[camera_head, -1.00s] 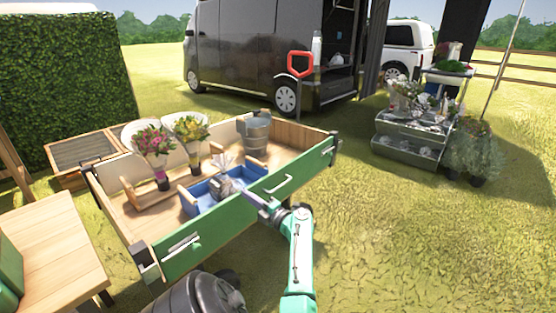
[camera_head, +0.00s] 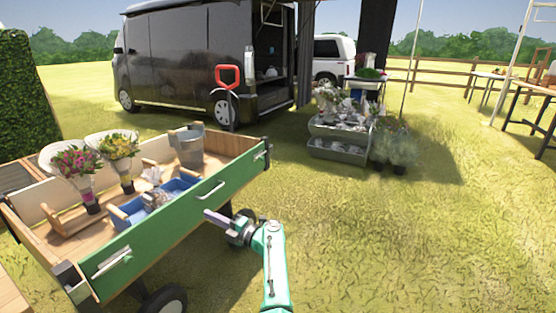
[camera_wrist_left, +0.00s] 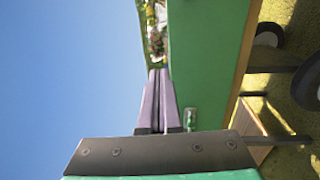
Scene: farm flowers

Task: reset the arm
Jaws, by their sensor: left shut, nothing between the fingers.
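My left arm (camera_head: 272,262) reaches in from the bottom of the head view. My left gripper (camera_head: 209,214) is shut and empty, its purple fingers pointing left just outside the green side panel (camera_head: 190,221) of the garden cart. In the left wrist view the two purple fingers (camera_wrist_left: 159,74) lie together with nothing between them. The green panel fills the middle there, turned sideways, and I cannot tell whether the fingertips touch it. My right gripper is not in view.
The cart holds two bouquets (camera_head: 77,165) (camera_head: 119,147), a metal bucket (camera_head: 190,150) and a blue tray (camera_head: 182,186). A flower stand (camera_head: 338,152) is further back, near a black van (camera_head: 185,60). Grass right of the cart is open.

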